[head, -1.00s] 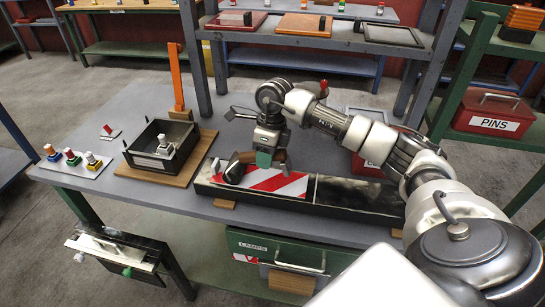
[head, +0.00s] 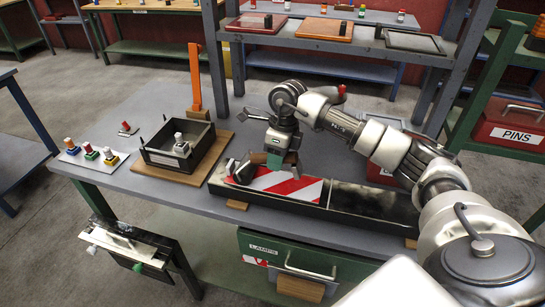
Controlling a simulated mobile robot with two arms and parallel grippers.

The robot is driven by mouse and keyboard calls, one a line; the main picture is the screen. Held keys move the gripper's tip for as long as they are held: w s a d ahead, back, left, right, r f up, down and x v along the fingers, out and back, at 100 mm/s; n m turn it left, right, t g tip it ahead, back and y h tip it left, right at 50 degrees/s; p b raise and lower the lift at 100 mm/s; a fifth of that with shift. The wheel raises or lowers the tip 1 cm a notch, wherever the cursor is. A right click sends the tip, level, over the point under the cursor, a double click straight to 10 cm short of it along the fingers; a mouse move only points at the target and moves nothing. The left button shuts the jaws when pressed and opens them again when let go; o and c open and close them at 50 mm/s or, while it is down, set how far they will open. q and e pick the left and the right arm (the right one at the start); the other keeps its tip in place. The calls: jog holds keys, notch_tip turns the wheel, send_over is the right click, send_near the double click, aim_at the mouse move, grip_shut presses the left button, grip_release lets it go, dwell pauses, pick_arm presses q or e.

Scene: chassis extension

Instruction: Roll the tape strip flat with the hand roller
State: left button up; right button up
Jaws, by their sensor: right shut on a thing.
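The tape strip (head: 296,188), with red and white diagonal stripes, lies in the left part of a long dark tray on the table. My right gripper (head: 279,154) points down over the strip's left part and is shut on the hand roller's brown handle (head: 257,158). The roller's dark grey drum (head: 241,172) is at the strip's left end, low in the tray. I cannot tell whether it presses on the tape. The gripper hides part of the handle and of the strip's back edge. My left gripper is out of view.
The dark tray's right compartment (head: 372,202) looks empty. To the left, an open black box (head: 165,158) stands on a wooden board by an orange post (head: 195,80). Several small coloured-base pieces sit on a white plate (head: 73,156). A grey shelf post (head: 213,50) rises behind.

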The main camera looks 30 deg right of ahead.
aim_at(296, 154)
jog(key=shift+s+d, duration=1.4)
jog(key=shift+s, duration=0.25)
jog(key=shift+s+d+f+b, duration=0.15)
jog(key=shift+s+d+b, duration=0.5)
jog(key=shift+s+d, duration=0.35)
jog(key=shift+s+d+b, duration=0.4)
jog(key=shift+s+d, duration=0.55)
jog(key=shift+s, duration=0.3)
jog(key=shift+s+d+b, duration=0.75)
jog(key=shift+s+d, duration=0.2)
jog(key=shift+s, duration=0.2)
jog(key=shift+s+d+b, duration=0.85)
jog(key=shift+s+d, duration=0.1)
jog(key=shift+s, duration=0.15)
